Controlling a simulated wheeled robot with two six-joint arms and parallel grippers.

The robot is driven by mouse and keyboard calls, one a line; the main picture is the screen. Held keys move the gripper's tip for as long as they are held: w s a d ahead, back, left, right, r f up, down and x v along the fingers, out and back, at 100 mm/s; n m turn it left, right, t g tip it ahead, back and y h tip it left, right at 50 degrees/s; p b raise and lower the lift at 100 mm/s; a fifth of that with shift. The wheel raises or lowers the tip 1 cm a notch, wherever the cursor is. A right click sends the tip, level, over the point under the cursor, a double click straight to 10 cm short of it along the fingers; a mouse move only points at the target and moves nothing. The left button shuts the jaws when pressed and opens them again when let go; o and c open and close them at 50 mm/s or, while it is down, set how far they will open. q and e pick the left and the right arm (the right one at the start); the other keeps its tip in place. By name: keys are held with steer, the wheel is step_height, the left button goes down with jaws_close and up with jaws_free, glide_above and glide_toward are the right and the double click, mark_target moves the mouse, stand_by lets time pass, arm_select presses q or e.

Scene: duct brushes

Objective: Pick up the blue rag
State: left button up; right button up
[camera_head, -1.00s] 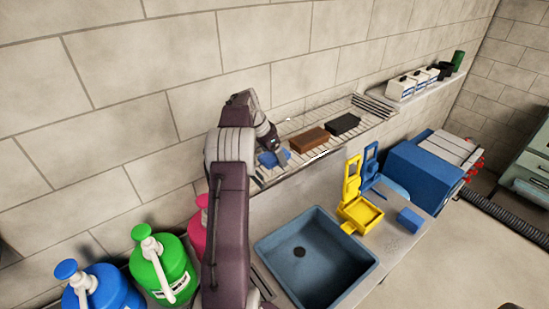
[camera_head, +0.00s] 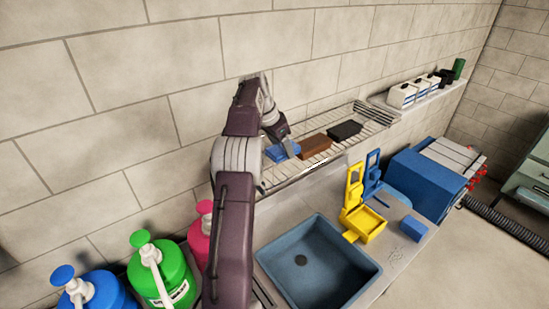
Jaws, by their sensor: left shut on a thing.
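The blue rag (camera_head: 275,154) is a flat blue piece at the left part of the wire shelf on the wall, left of a brown block. My left gripper (camera_head: 290,150) reaches it from above and is shut on the rag; the fingers hide part of it. The rag is at shelf level, and I cannot tell whether it touches the wires. My right gripper is not in view.
On the wire shelf (camera_head: 275,177), the brown block (camera_head: 315,146) and a black block (camera_head: 345,130) lie close to the right. Below are a blue sink (camera_head: 330,285), a yellow holder (camera_head: 366,226) and a blue block (camera_head: 412,228). Coloured pump bottles stand lower left.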

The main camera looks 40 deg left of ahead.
arm_select(q)
steer(key=w+d+r, duration=0.3)
steer(key=d+r, duration=0.2)
steer(key=d, duration=0.3)
steer(key=shift+d+r+p, duration=0.25)
steer(key=shift+d+p, duration=0.15)
steer(key=shift+w, duration=0.1)
steer(key=o, duration=0.5)
steer(key=c, duration=0.3)
